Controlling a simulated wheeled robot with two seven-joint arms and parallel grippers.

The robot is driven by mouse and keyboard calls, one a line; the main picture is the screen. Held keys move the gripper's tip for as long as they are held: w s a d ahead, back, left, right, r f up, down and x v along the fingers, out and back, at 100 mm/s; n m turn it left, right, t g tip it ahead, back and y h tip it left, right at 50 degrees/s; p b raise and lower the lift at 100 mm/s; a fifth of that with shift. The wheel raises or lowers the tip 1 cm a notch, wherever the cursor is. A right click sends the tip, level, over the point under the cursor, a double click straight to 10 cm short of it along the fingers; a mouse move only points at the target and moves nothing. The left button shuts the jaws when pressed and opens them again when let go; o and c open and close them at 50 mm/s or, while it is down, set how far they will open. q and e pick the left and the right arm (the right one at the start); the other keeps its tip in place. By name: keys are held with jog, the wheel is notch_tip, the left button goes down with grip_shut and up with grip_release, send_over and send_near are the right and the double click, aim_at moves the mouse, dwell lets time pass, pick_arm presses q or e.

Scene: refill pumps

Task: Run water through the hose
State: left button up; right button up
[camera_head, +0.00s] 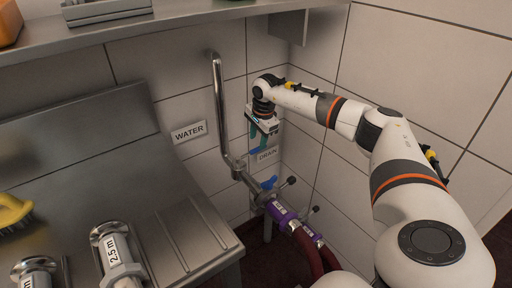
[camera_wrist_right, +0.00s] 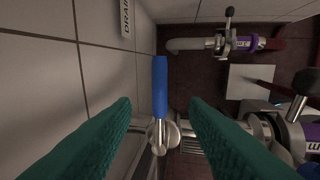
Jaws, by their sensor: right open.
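A steel water pipe (camera_head: 219,110) comes down the tiled wall beside the WATER sign (camera_head: 188,132) and bends toward a valve with a blue lever (camera_head: 269,183). Below the valve a dark red hose (camera_head: 306,249) joins through a purple collar (camera_head: 280,212). My right gripper (camera_head: 258,144) is above the valve, in front of the wall near the DRAIN sign (camera_head: 266,155). In the right wrist view its teal fingers (camera_wrist_right: 160,107) are open, and the blue lever (camera_wrist_right: 160,85) shows between them, with a gap on each side. No water shows. My left gripper is out of view.
A second valve with a dark-knobbed lever (camera_wrist_right: 228,22) and purple collar sits on the drain pipe. A steel worktop (camera_head: 180,240) with labelled fittings (camera_head: 117,255) and a yellow brush (camera_head: 12,212) is at left. A shelf (camera_head: 170,22) runs above.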

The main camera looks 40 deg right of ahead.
aim_at(256, 148)
jog(key=shift+w+f, duration=0.25)
jog(key=shift+f, duration=0.85)
jog(key=shift+w+f, duration=0.25)
jog(key=shift+f, duration=0.85)
jog(key=shift+c, duration=0.2)
grip_shut()
